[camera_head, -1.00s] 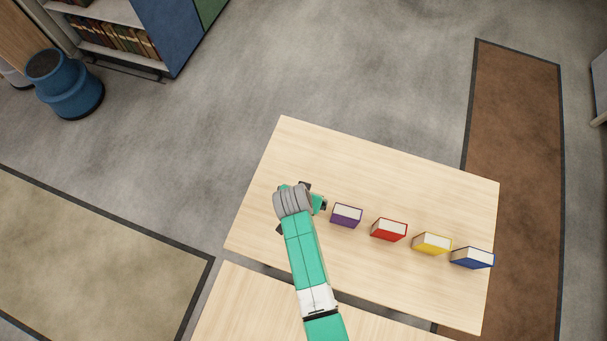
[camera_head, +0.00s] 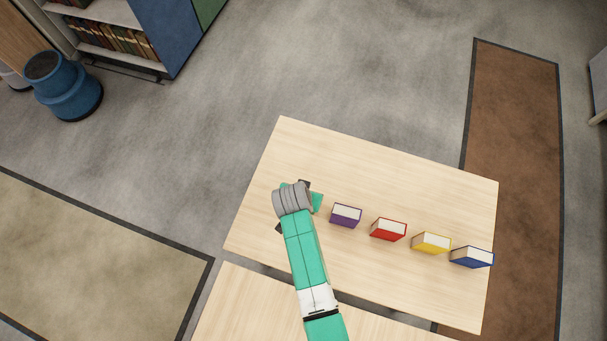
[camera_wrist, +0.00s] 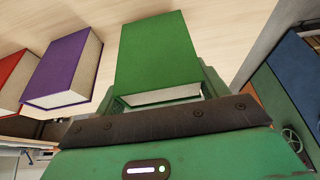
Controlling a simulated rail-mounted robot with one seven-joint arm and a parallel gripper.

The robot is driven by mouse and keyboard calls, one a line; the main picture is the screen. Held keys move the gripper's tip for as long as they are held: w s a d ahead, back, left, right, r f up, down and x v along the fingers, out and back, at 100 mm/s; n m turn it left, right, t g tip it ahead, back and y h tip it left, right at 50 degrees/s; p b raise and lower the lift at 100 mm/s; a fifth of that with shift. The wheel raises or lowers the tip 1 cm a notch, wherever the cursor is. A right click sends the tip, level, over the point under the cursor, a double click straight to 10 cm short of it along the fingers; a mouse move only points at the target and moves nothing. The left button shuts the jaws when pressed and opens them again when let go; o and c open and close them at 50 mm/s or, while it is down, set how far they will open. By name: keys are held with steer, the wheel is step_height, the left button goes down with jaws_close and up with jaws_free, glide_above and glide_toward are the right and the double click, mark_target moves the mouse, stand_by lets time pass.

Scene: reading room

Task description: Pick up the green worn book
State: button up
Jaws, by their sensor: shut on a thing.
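The green book (camera_wrist: 158,52) stands out from my gripper (camera_wrist: 163,98) in the wrist view, its plain green cover and pale page edge showing. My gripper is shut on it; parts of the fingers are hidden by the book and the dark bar. In the head view my gripper (camera_head: 292,206) is over the left part of the table, left of the purple book. My wrist hides most of what is under it there. A green patch shows at its right side, and I cannot tell surely whether it is the book.
The purple book (camera_head: 346,215), red book (camera_head: 388,229), yellow book (camera_head: 431,243) and blue book (camera_head: 472,257) stand in a row to the right on the wooden table (camera_head: 380,180). The table's far side is clear. A blue stool (camera_head: 68,90) and bookshelf (camera_head: 125,40) are far left.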

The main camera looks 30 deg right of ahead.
steer(key=shift+d+v, duration=0.2)
steer(key=shift+v, duration=0.9)
steer(key=s+a+r, duration=0.1)
steer(key=s+a, duration=0.3)
steer(key=s, duration=1)
steer(key=shift+s+a+r+p, duration=0.2)
steer(key=shift+s+p, duration=0.1)
steer(key=shift+s, duration=0.1)
